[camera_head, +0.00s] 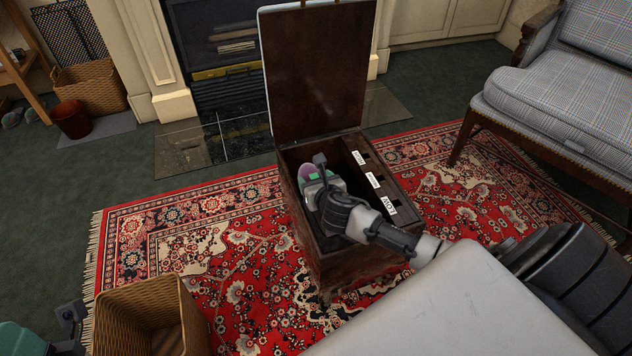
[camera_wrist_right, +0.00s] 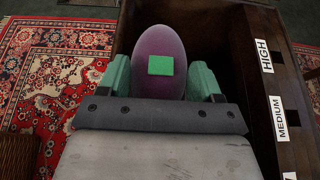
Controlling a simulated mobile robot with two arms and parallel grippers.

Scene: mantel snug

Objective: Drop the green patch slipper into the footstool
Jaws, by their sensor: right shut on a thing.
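The slipper (camera_wrist_right: 160,55) is purple with a square green patch, and it also shows in the head view (camera_head: 307,172). My right gripper (camera_head: 323,190) is shut on it, with a green finger on each side in the right wrist view (camera_wrist_right: 164,82). The footstool (camera_head: 345,268) is a dark wooden box with its lid (camera_head: 318,75) raised. The gripper and slipper are over its open left compartment; how deep they sit is unclear. Part of my left gripper (camera_head: 68,325) shows at the lower left edge; its fingers are not clear.
Labels LOW, MEDIUM and HIGH mark the footstool's right side. A wicker basket (camera_head: 150,310) stands on the red rug (camera_head: 235,215) at the front left. A checked armchair (camera_head: 560,100) stands at the right, and a fireplace (camera_head: 225,50) is behind.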

